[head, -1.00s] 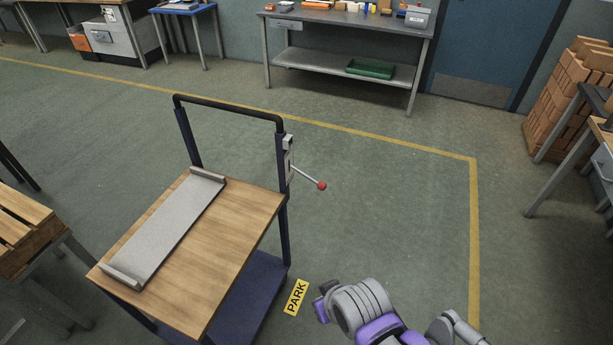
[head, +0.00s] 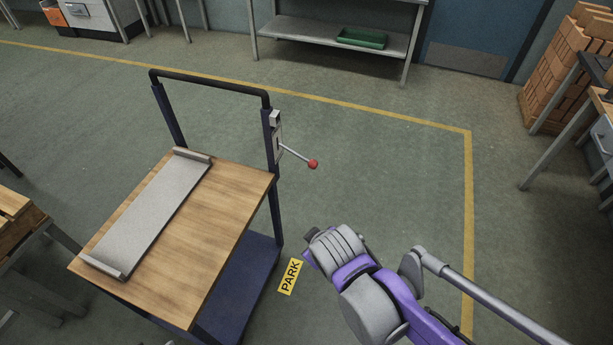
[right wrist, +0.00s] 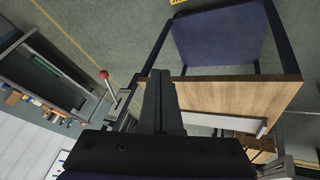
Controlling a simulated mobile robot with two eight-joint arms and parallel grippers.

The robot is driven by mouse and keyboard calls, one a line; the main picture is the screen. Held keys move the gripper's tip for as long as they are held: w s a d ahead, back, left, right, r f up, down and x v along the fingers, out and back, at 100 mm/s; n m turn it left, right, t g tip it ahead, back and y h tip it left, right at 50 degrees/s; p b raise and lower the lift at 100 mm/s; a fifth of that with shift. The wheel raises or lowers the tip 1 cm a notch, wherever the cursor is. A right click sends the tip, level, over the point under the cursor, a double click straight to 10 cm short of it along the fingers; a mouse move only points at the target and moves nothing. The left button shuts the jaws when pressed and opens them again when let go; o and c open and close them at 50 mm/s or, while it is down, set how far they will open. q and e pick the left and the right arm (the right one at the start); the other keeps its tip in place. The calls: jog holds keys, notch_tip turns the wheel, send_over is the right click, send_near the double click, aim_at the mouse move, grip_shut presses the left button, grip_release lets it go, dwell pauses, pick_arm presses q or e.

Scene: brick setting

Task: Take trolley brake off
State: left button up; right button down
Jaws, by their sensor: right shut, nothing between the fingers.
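The trolley (head: 215,235) has a wooden top, a dark blue frame and a black push handle (head: 210,82). The brake lever (head: 294,153) sticks out rightward and slightly down from a bracket on the handle's right post, ending in a red knob (head: 313,164). The knob also shows in the right wrist view (right wrist: 103,75), left of my fingers. My right gripper (right wrist: 160,73) is shut and empty, apart from the lever. In the head view my right arm is below and right of the knob; its fingertips are hard to make out. My left gripper is out of view.
A grey metal tray (head: 150,212) lies on the trolley top. A yellow PARK sign (head: 290,276) is on the floor beside the trolley. A workbench (head: 335,38) with a green bin and a brick stack (head: 570,70) stand behind. Floor right of the lever is clear.

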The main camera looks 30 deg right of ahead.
aim_at(299, 155)
pick_arm(q)
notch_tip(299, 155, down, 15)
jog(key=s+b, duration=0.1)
jog(key=b, duration=1.1)
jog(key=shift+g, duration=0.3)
pick_arm(e)
jog(key=w+d+f+n+t+h, duration=0.1)
jog(key=w+d+f+n, duration=0.2)
jog(key=w+f+n, duration=0.2)
jog(key=w+d+f+n+t+h, duration=0.2)
jog(key=w+n, duration=0.5)
jog(key=w, duration=0.5)
jog(key=w+d+f+n+t+h, duration=0.2)
jog(key=w+d+f+n, duration=0.2)
jog(key=w+f+n, duration=0.3)
jog(key=shift+w+f, duration=0.35)
jog(key=shift+w, duration=0.3)
jog(key=b+x, duration=0.2)
jog(key=x, duration=0.8)
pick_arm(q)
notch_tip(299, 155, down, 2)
pick_arm(e)
jog(key=d+r, duration=0.1)
jog(key=s+d+r, duration=0.1)
jog(key=r, duration=0.1)
jog(key=shift+s+d+r, duration=0.1)
jog(key=shift+s+r, duration=0.05)
jog(key=shift+r, duration=0.1)
